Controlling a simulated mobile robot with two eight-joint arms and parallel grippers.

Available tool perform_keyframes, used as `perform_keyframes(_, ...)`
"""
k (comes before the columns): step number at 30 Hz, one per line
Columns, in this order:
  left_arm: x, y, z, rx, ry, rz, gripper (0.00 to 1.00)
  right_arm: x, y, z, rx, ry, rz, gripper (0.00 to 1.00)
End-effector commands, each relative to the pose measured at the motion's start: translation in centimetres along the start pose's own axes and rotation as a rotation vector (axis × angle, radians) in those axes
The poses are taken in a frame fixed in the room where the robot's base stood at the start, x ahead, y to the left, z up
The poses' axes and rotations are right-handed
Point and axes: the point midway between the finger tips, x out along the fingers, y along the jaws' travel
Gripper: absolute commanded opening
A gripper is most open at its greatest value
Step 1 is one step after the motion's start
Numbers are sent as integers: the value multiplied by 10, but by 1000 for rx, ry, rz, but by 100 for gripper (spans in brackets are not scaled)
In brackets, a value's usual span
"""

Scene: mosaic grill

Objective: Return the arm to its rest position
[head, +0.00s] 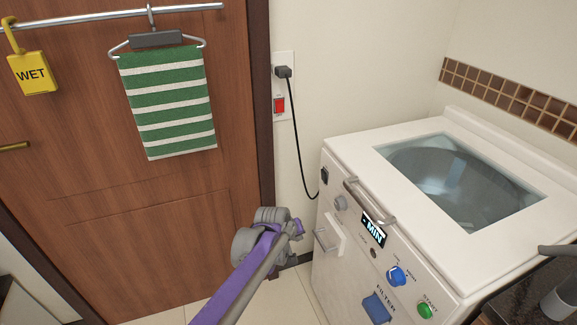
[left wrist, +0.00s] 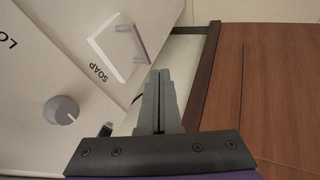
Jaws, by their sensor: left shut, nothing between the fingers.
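My left arm comes in from the bottom of the head view with a purple link. Its left gripper (head: 297,228) hangs in front of the door's right edge, left of the white washing machine (head: 345,150). In the left wrist view the two grey fingers (left wrist: 158,98) are pressed together with nothing between them. They point toward the gap between the machine's front, by the SOAP drawer (left wrist: 118,47), and the brown door (left wrist: 262,85). My right gripper is not in view.
A striped green towel (head: 168,100) and a yellow WET tag (head: 34,74) hang from a rail (head: 110,14) on the door. A black cord (head: 297,150) runs from the wall socket down behind the machine. A blue knob (head: 398,276) and green START button (head: 425,310) are on its front.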

Motion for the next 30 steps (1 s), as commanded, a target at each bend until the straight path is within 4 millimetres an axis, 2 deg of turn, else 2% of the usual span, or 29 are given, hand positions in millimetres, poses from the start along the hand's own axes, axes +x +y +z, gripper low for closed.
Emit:
perform_keyframes(2,-2,-2,0,1,0,-2,0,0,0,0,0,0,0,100)
perform_keyframes(5,-17,-12,3,10,1,-14,0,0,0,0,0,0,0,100)
perform_keyframes(8,-49,-34,10,33,3,-41,0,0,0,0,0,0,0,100)
perform_keyframes(11,-90,-66,28,67,2,-79,0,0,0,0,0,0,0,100)
perform_keyframes(15,-143,-110,64,117,-4,-134,0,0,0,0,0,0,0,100)
perform_keyframes(21,-202,-173,133,183,-23,-211,0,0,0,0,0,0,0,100)
perform_keyframes(24,-220,-198,168,213,-33,-243,0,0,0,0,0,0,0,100)
perform_keyframes(30,-238,-236,226,255,-53,-291,0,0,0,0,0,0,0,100)
